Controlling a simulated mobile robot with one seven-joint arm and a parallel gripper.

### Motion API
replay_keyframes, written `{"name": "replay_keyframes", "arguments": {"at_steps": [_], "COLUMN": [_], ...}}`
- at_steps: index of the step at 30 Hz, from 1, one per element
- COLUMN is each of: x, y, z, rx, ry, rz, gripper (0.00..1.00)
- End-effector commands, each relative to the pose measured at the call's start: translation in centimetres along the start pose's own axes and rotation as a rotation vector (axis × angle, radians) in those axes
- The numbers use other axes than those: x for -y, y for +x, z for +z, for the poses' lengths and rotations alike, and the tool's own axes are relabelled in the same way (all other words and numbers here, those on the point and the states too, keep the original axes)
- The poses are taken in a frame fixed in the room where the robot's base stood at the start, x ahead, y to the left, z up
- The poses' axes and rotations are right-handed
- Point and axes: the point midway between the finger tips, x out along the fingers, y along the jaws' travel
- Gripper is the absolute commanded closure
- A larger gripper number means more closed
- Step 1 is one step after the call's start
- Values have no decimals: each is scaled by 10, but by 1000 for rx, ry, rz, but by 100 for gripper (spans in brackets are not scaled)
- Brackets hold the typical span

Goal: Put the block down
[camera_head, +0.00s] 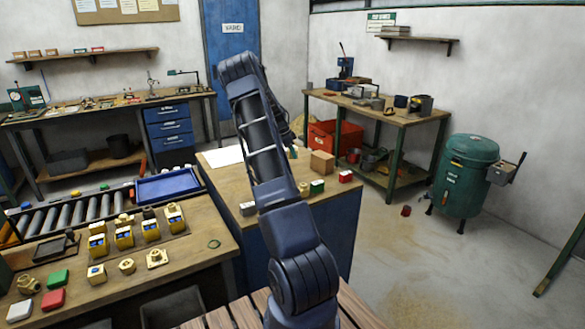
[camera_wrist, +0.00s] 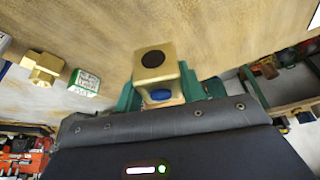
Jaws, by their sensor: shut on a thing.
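In the wrist view my gripper (camera_wrist: 160,92) has its green fingers shut on a brass block (camera_wrist: 155,57). The block has a dark round hole in its facing side and a blue part below, between the fingers. A bare wooden tabletop lies beyond the block; I cannot tell whether the block touches it. In the head view my arm reaches over the wooden bench (camera_head: 225,180) in the middle, and the arm hides most of the gripper and the held block.
A brass fitting (camera_wrist: 42,67) and a green-and-white block (camera_wrist: 85,82) lie left in the wrist view. On the middle bench are a tan box (camera_head: 322,162), a green block (camera_head: 317,187) and a red block (camera_head: 346,176). A blue tray (camera_head: 168,185) and several brass blocks stand left.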

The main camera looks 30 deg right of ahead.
Motion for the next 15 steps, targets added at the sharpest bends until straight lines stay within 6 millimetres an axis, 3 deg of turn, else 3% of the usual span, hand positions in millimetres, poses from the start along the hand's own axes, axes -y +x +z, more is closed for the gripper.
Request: {"name": "replay_keyframes", "arguments": {"at_steps": [6,15], "x": [0,0], "y": [29,45], "z": [12,19], "rx": [0,0], "ry": [-1,0], "rz": [-1,0], "gripper": [100,100]}}
